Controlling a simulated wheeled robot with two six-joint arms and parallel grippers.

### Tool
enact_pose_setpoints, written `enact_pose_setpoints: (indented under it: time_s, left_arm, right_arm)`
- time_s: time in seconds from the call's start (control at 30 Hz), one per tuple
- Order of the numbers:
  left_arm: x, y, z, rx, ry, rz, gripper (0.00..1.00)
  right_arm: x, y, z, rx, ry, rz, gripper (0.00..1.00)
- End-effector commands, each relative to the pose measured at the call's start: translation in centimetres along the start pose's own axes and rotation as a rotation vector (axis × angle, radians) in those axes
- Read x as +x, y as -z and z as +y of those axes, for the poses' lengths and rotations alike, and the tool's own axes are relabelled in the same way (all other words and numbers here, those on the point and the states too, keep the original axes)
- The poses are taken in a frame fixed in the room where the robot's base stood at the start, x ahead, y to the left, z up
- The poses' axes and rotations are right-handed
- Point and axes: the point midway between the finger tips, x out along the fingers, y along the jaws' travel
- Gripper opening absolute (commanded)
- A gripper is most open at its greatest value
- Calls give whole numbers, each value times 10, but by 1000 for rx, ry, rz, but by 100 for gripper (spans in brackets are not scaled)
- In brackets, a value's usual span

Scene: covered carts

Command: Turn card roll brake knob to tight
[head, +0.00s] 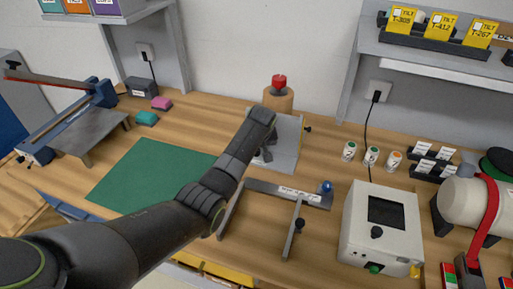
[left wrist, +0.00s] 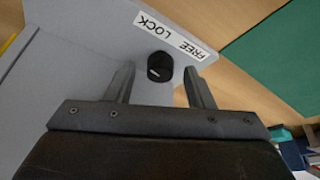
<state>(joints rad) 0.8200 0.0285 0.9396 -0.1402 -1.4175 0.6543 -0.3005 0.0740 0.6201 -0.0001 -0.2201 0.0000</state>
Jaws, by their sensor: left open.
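In the left wrist view a round black knob (left wrist: 160,66) with a small pale mark sits on a light grey plate (left wrist: 85,72). A white label reading FREE and LOCK (left wrist: 170,34), upside down here, lies beside it. My left gripper (left wrist: 159,80) is open, with one finger on each side of the knob; I cannot tell whether they touch it. My left arm covers part of the stand and hides the knob there.
A green mat (head: 145,175) lies left of the arm. A grey bar fixture with a blue ball knob (head: 327,186) is right of and in front of the stand. A white box with a screen (head: 380,238) and small jars (head: 372,154) stand further right. A shelf hangs above right.

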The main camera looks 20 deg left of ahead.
Motion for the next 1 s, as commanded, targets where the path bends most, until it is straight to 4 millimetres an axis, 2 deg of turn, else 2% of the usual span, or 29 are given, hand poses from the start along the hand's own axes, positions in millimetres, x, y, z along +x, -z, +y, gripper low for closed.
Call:
enact_pose_setpoints:
  time_s: [0.07, 0.4, 0.67, 1.0]
  left_arm:
    - [0, 0, 0, 0, 0, 0, 48]
    - [0, 0, 0, 0, 1, 0, 4]
    - [-1, 0, -1, 21, -8, -1, 4]
    - [-4, 2, -2, 200, -81, -2, 4]
  right_arm:
    - [0, 0, 0, 0, -1, 0, 0]
    - [0, 0, 5, -3, -6, 0, 0]
    - [-4, 1, 7, -3, -7, 0, 0]
    - [-28, 3, 8, -3, -7, 0, 0]
